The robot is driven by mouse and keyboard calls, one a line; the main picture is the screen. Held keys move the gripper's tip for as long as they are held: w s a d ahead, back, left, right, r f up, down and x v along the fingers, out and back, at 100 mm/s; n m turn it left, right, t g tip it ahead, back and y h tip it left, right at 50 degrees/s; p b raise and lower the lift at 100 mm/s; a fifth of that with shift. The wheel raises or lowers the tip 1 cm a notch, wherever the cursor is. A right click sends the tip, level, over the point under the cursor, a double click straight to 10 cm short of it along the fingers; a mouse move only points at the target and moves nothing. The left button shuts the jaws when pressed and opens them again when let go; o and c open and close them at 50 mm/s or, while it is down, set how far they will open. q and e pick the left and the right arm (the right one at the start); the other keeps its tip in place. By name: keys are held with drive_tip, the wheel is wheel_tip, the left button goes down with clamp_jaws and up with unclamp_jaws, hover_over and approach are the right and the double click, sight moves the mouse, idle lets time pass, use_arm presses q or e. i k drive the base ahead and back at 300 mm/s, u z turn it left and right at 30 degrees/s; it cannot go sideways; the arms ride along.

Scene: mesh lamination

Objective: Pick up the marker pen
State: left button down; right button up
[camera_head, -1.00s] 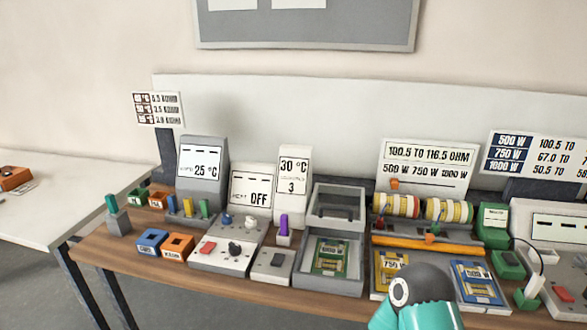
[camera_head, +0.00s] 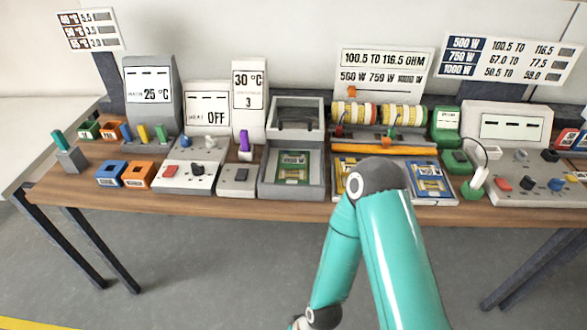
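I cannot tell for certain which thing is the marker pen. A slim teal pen-like piece (camera_head: 59,140) stands tilted in a small grey block (camera_head: 71,161) at the table's left end. A purple upright piece (camera_head: 245,144) stands in front of the 30 °C display and could also be a pen. Both are apart from my arm. One teal arm of mine rises from the bottom middle and bends at a grey joint in front of the table. Neither gripper shows in the head view.
The wooden table (camera_head: 230,208) is crowded with displays, blue (camera_head: 110,174) and orange (camera_head: 139,175) open boxes, a grey tray (camera_head: 291,195) with a green mesh card, coloured rolls (camera_head: 350,115) and a control panel (camera_head: 537,190). The grey floor (camera_head: 220,260) in front is clear.

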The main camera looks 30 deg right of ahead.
sight(244, 136)
drive_tip(key=z, duration=1.05)
drive_tip(key=i, duration=0.15)
drive_tip(key=u, duration=2.6)
drive_tip(key=k, duration=1.35)
drive_tip(key=z, duration=0.9)
drive_tip(key=i, duration=1)
drive_tip(key=z, duration=0.05)
